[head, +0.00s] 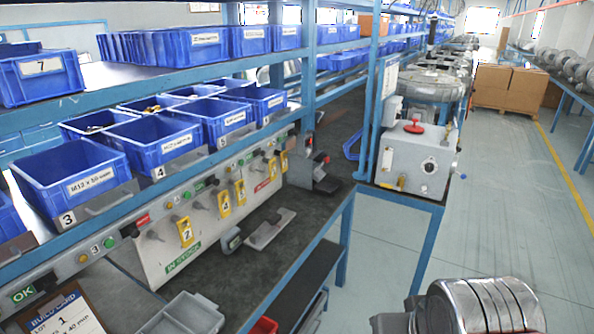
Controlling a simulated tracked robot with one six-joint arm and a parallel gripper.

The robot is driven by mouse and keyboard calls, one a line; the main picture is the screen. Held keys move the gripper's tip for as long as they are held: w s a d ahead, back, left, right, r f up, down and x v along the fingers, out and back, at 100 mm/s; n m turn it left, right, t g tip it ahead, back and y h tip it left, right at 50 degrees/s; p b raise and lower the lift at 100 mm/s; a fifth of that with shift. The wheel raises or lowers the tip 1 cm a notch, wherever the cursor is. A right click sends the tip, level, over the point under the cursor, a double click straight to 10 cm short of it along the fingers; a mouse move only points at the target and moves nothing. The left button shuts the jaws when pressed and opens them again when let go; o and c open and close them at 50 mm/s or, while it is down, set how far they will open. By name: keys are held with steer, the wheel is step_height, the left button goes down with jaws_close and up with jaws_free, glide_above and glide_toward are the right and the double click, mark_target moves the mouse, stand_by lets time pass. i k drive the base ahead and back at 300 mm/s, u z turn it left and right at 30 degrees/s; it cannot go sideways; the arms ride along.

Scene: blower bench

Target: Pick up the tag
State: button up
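Several yellow tags hang along the sloped panel on the left side of the bench. One tag marked 2 (185,232) hangs nearest, and a tag marked 4 (224,204) hangs a little farther along. Another yellow tag (240,193) is just beyond it, and one more (284,161) hangs near the panel's far end. I cannot tell which one the task means. My gripper is not in view, and nothing is seen touching the tags.
Blue bins (75,177) fill the shelves above the panel. A grey plate (270,229) and a grey clamp-like part (231,240) lie on the dark benchtop. A grey tray (184,316) is in front. A grey box with a red knob (415,158) stands at the far end.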

mark_target(272, 168)
steer(key=z, duration=1.3)
steer(key=i, duration=2.75)
steer(key=u, duration=0.45)
